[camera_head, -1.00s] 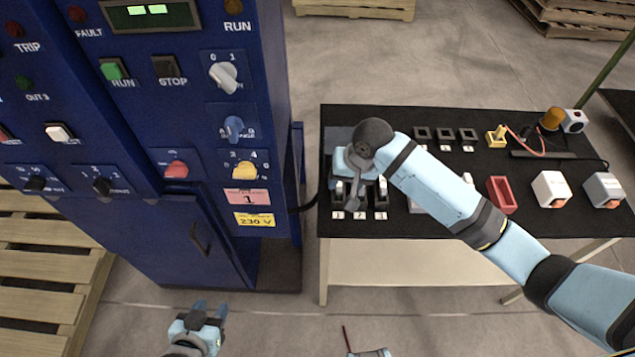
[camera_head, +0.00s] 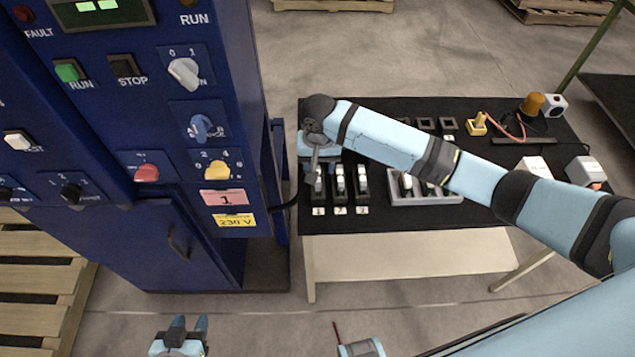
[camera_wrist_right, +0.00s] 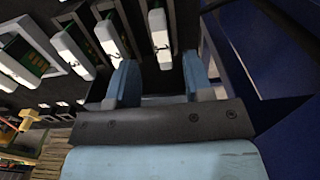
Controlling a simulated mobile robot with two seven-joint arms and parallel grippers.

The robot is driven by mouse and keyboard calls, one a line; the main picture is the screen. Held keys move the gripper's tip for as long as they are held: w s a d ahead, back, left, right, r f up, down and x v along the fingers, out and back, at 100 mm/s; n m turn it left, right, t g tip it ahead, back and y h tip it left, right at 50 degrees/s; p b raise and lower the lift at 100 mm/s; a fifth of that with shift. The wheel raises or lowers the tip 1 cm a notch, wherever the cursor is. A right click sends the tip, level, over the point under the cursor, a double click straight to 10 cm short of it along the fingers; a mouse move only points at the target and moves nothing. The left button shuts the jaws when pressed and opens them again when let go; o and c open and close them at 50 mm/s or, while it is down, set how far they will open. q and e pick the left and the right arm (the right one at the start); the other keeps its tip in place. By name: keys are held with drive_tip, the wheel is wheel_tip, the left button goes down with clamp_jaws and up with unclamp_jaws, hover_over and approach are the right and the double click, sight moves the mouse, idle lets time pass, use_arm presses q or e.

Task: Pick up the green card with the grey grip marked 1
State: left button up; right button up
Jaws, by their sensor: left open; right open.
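Three upright cards with pale grey grips stand in a row near the table's left edge, above labels 1, 2 and 3. The card marked 1 (camera_head: 318,187) is the leftmost. My right gripper (camera_head: 314,172) is over it, pointing down and partly covering it. In the right wrist view the fingers of my right gripper (camera_wrist_right: 160,85) are open, and the grip of card 1 (camera_wrist_right: 159,38) shows between and beyond them. I cannot tell whether they touch it; its green board is mostly hidden. My left gripper (camera_head: 188,326) is open and empty, low in front of the cabinet.
The cards marked 2 (camera_head: 340,184) and 3 (camera_head: 362,182) stand close on the right. A grey tray (camera_head: 425,199) with more cards is beyond them. The blue cabinet (camera_head: 215,262) is close to the table's left. Black frames and a yellow connector (camera_head: 478,125) lie farther back.

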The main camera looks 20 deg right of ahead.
sight(318, 184)
wheel_tip(318, 184, down, 5)
drive_tip(key=shift+a+f, duration=0.15)
drive_tip(key=shift+s, duration=0.1)
clamp_jaws()
